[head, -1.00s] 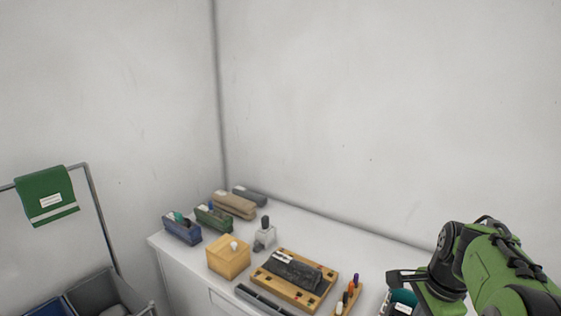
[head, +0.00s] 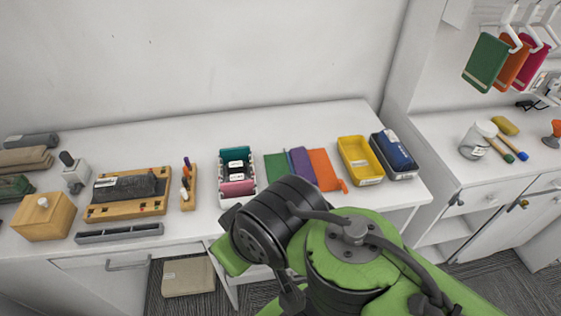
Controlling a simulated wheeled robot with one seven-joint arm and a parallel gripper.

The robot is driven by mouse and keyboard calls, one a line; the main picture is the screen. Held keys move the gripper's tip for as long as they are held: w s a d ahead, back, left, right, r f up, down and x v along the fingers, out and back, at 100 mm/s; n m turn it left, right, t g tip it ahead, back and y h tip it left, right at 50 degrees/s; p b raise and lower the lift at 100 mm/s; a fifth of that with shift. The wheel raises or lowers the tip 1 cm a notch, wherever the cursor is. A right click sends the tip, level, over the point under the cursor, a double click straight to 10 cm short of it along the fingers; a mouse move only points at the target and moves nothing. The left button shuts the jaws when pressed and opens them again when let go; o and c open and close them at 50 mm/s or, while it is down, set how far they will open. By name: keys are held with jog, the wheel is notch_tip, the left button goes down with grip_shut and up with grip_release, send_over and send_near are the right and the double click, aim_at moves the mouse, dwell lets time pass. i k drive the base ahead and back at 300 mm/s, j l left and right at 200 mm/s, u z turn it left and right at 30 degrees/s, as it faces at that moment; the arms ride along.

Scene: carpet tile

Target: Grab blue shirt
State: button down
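No garment that I can clearly identify as a blue shirt shows. A blue item with a white label (head: 397,150), possibly folded cloth, lies in a dark tray (head: 404,175) at the right end of the white counter. Green, purple and orange flat pieces (head: 303,167), perhaps folded cloth, lie side by side on the counter to its left. My green and black arm crosses the lower middle of the view in front of the counter. My gripper's fingers do not show.
A yellow bin (head: 360,160) stands beside the dark tray. A tray of teal and pink items (head: 237,178), a wooden board (head: 128,193) and a wooden box (head: 44,217) stand further left. Green, orange and pink pieces (head: 508,62) hang on hooks at upper right.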

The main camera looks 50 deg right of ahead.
aim_at(398, 158)
jog(key=z, duration=2.4)
jog(key=k+l+u, duration=0.25)
jog(key=l, duration=0.2)
jog(key=l+u, duration=0.2)
jog(key=l, duration=0.25)
jog(key=k+l+u, duration=0.25)
jog(key=l, duration=0.1)
